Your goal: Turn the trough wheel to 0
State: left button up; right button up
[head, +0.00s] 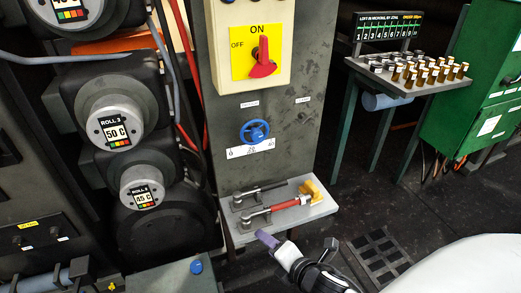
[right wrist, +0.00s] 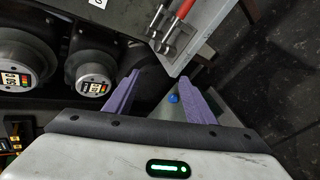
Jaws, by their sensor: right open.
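The small blue trough wheel (head: 254,131) is on the front of the grey column in the head view. A white scale strip (head: 251,148) below it carries marks that look like 0, 20 and 40 from left to right. The wheel's exact setting is too small to read. My right gripper (head: 268,239) is low in the head view, below and clear of the wheel, near the shelf's front edge. In the right wrist view its purple fingers (right wrist: 160,92) are spread with nothing held between them. The wheel does not show clearly there. My left gripper is not in view.
A grey shelf (head: 236,239) with red-handled (head: 285,206) and black-handled clamps juts out below the wheel. A red rotary switch (head: 263,58) is above. A blue knob (head: 196,267) sits lower left.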

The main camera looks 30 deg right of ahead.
jog(key=w+d+r+n+t+h+b, duration=0.25)
jog(key=w+d+r+n, duration=0.55)
jog(key=n, duration=0.5)
jog(key=n+t+h+b, duration=0.1)
jog(key=n+t+b, duration=0.15)
jog(key=n, duration=0.75)
send_near(259, 138)
jog(key=shift+t, duration=0.4)
jog(key=x, duration=0.8)
jog(key=shift+f, duration=0.35)
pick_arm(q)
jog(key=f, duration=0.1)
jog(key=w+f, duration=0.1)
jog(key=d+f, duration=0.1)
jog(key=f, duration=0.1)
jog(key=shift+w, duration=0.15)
pick_arm(e)
jog(key=shift+s, duration=0.1)
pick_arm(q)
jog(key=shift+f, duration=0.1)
pick_arm(e)
jog(key=c, duration=1)
